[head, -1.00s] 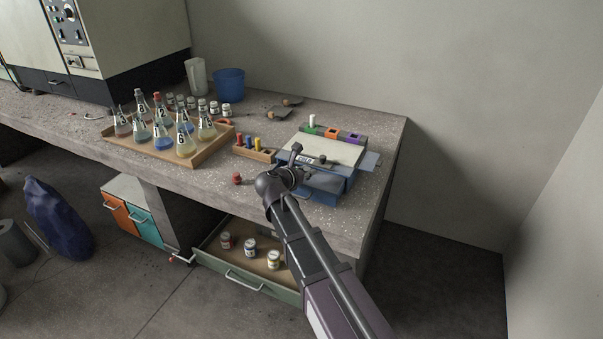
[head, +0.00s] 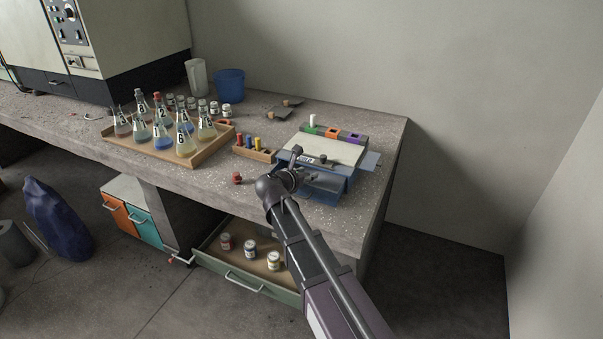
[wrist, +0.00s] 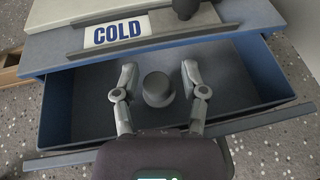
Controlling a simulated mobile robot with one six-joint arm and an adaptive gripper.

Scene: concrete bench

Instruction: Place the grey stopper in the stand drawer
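The stand (head: 328,149) is a pale-topped blue box with a COLD label, near the right end of the bench. Its blue drawer (wrist: 248,75) is pulled open below the label in the wrist view. The grey stopper (wrist: 157,88) is a short dark grey plug inside the drawer outline, between my fingers. My gripper (wrist: 160,75) is open, one finger on each side of the stopper with visible gaps. The gripper is over the drawer; I cannot tell its exact height. In the head view my arm hides the stopper.
Another dark plug (wrist: 185,8) is on the ledge above the label. A rack of coloured plugs (head: 255,154), a red-topped item (head: 237,178) and a tray of flasks (head: 215,146) are to the left. Below the bench, an open green drawer (head: 246,284) holds jars.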

